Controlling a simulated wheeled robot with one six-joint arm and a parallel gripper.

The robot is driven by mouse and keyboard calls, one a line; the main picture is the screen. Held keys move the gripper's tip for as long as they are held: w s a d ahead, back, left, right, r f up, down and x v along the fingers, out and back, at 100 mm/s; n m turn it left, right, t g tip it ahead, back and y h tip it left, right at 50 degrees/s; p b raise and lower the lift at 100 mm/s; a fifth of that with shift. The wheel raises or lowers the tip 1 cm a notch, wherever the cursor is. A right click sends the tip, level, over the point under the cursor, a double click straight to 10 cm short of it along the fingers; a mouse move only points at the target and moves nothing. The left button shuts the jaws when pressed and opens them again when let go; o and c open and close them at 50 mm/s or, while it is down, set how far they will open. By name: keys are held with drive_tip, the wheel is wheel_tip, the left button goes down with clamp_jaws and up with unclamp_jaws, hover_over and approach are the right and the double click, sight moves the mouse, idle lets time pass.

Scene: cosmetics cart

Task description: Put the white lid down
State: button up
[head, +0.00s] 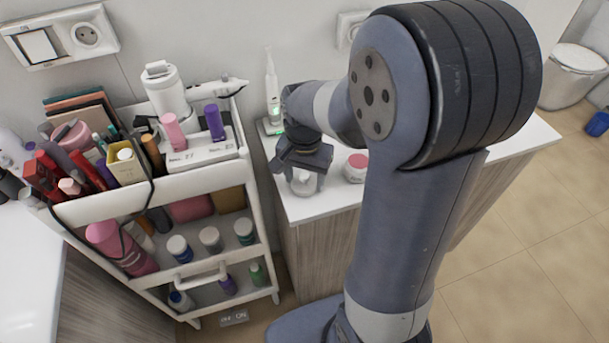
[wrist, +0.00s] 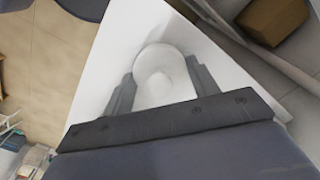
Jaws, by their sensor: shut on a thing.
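The white lid (wrist: 158,62) is round and pale, and sits between the two dark fingers of my gripper (wrist: 162,88) in the wrist view. My gripper is shut on it. In the head view my gripper (head: 303,168) points down over the near left end of the white counter (head: 325,208), and part of the lid (head: 304,187) shows below it. The lid is over the counter top, close to it; I cannot tell whether it touches. White lid and white counter blend together in the wrist view.
A jar with a pink top (head: 355,167) stands on the counter just right of my gripper. An electric toothbrush (head: 272,88) stands on its base behind. The crowded cosmetics cart (head: 200,180) is to the left, across a narrow gap.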

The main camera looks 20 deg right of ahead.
sight(305, 174)
drive_tip(key=shift+f, duration=0.2)
drive_tip(key=o, duration=1)
drive_tip(key=shift+c, duration=0.2)
drive_tip(key=shift+r, duration=0.1)
wheel_tip(305, 174, up, 12)
drive_tip(key=shift+r+p, duration=0.15)
drive_tip(key=shift+p, duration=0.2)
wheel_tip(305, 174, down, 12)
drive_tip(key=shift+f+b, duration=0.15)
drive_tip(key=shift+b, duration=0.2)
drive_tip(key=shift+r, duration=1.6)
